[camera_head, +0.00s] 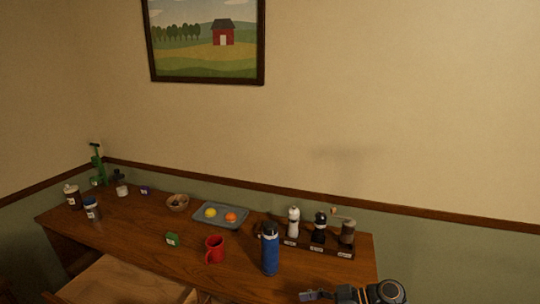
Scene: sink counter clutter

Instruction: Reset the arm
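My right gripper (316,296) shows at the bottom right edge, in front of the wooden table (130,222). It points left and is small and dark, so I cannot tell whether its fingers are open or shut. Part of my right arm with an orange ring shows behind it. The blue bottle (270,252) stands upright on the table, up and left of the gripper and apart from it in the picture. My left gripper is not in view.
A red mug (214,249), green box (172,239), fruit tray (207,221) and bowl (178,203) stand mid-table. A rack (345,253) with shakers and a grinder is at right; jars (72,197) are at left. A wooden chair (115,280) is in front.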

